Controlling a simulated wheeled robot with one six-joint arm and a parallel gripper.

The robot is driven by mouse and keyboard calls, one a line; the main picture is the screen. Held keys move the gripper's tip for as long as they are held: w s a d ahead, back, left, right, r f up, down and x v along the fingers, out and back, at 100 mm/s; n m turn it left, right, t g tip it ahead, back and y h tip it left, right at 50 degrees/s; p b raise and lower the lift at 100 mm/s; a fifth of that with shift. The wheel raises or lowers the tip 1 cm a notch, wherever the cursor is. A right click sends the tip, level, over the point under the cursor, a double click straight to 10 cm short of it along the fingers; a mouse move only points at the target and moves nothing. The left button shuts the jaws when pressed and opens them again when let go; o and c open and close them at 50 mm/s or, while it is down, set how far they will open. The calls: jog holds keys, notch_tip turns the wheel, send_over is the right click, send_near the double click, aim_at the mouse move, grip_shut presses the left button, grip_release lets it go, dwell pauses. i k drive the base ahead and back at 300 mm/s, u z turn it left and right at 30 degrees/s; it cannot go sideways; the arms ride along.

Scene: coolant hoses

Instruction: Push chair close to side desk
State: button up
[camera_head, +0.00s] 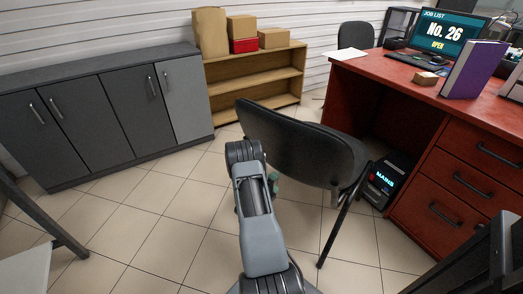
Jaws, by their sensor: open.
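A black chair (300,150) stands upright in the middle, its backrest towards me and its dark metal legs on the tiled floor. A red wooden desk (440,95) with drawers is on the right. The chair stands beside its open knee space; the exact gap is hard to judge. My grey arm reaches up from the bottom centre, just in front of the chair's backrest.
A dark computer case (381,185) glows under the desk. A monitor (447,30) and purple binder (473,69) stand on top. A second chair (356,36) is behind. Grey cabinets (100,110) and a wooden shelf (255,85) line the wall. Floor left of the chair is clear.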

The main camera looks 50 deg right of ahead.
aim_at(313, 155)
jog(key=k, duration=1.5)
